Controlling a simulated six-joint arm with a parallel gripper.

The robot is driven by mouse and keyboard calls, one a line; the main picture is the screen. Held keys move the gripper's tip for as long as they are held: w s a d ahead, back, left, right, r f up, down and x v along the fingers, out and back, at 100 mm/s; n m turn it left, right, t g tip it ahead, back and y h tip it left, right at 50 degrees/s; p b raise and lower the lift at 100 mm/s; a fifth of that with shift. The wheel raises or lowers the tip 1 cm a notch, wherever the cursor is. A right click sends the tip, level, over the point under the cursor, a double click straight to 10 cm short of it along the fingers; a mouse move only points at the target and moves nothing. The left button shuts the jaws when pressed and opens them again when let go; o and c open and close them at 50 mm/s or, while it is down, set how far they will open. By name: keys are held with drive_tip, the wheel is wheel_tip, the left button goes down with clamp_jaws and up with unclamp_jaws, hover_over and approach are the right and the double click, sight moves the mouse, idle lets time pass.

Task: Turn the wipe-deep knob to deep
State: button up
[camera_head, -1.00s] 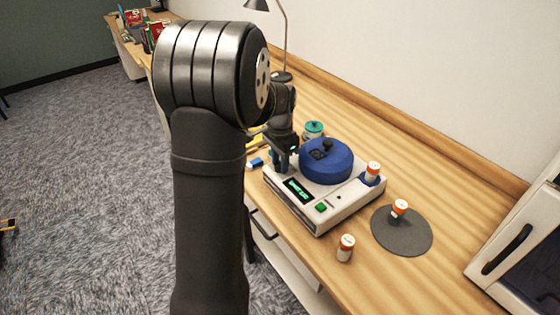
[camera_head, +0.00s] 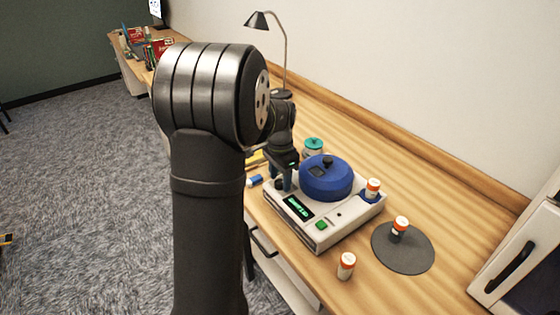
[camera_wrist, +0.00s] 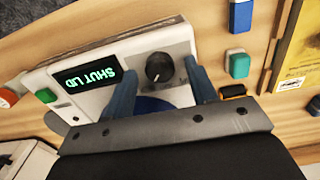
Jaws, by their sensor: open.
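The white sorter (camera_head: 345,225) stands on the wooden bench with a blue round lid (camera_head: 326,180) on top. Its dark round knob (camera_wrist: 158,67) sits on a grey plate beside the display (camera_wrist: 87,76), which reads "SHUT LID" in green. A small pale mark shows on the knob's lower part in the wrist view; its labels are not readable. My gripper (camera_wrist: 161,86) is open, its two blue fingers apart on either side of the knob. No contact with the knob is visible. In the head view my gripper (camera_head: 284,182) is over the sorter's left corner.
A green button (camera_head: 321,225) is on the sorter's front. Orange-capped vials stand in the sorter's blue holder (camera_head: 371,197), on a dark round mat (camera_head: 402,257) and on the bench. A teal-lidded jar (camera_head: 313,147) and lamp (camera_head: 283,50) are behind. Small coloured blocks lie beside the gripper.

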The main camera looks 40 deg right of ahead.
sight(280, 182)
wheel_tip(280, 182, up, 17)
idle(0.4)
idle(0.4)
wheel_tip(280, 182, down, 18)
drive_tip(key=shift+r, duration=0.25)
idle(0.5)
